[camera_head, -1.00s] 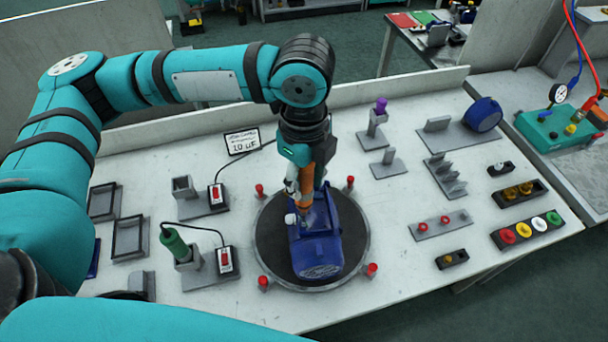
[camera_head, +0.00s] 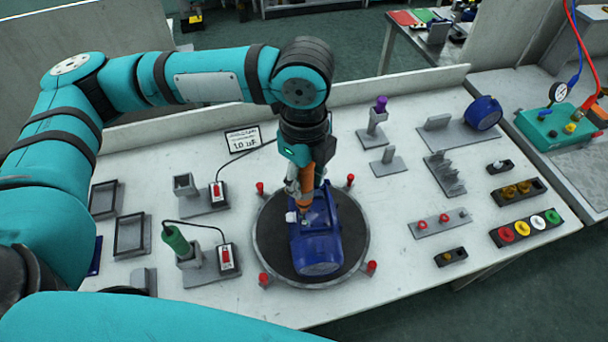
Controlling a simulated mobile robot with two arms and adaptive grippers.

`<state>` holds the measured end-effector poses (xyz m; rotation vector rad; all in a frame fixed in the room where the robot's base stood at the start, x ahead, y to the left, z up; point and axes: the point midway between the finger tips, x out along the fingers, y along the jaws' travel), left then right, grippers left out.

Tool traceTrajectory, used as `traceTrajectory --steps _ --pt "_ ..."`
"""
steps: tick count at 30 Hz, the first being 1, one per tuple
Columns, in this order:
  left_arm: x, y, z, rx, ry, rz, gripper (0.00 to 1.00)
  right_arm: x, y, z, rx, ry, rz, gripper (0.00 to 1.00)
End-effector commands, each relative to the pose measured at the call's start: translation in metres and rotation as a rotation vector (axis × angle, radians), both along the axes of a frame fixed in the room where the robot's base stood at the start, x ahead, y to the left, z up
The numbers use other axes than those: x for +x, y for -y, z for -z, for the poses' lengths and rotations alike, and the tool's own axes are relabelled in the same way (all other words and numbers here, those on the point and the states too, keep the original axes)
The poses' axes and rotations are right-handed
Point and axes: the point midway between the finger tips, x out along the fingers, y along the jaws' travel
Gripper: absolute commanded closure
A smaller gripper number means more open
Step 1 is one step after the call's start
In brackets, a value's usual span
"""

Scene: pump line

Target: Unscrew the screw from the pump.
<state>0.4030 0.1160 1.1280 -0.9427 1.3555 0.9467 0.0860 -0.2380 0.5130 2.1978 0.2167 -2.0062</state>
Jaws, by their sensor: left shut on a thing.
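The blue pump (camera_head: 318,240) lies on the dark round turntable (camera_head: 264,243) in the middle of the bench. My left gripper (camera_head: 304,180) points straight down over the far part of the pump. It is shut on an orange screwdriver (camera_head: 306,196), whose lower end is down at the pump. A small pale part (camera_head: 291,216) shows on the pump's left side, beside the tool. The screw itself and the screwdriver's tip are hidden or too small to make out. My right gripper is out of view.
A green screwdriver (camera_head: 175,239) stands in a holder at the left; the holder behind it (camera_head: 184,184) is empty. Red posts (camera_head: 371,267) ring the turntable. Grey fixtures (camera_head: 444,174) and a strip of coloured rings (camera_head: 525,228) stand at the right.

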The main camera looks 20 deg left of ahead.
Motion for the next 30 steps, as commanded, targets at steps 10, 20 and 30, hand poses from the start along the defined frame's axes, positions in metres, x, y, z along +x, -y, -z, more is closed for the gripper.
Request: traceTrajectory --steps 10,20,30 --pt "0.0001 0.0 0.0041 -0.001 0.0 0.0 1.0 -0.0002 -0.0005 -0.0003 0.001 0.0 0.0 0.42" --pt "0.0001 0.0 0.0079 0.0 0.0 0.0 1.0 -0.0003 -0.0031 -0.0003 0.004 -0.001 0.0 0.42" --pt "0.0001 0.0 0.0097 0.0 0.0 0.0 1.0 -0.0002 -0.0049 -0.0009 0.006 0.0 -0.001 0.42"
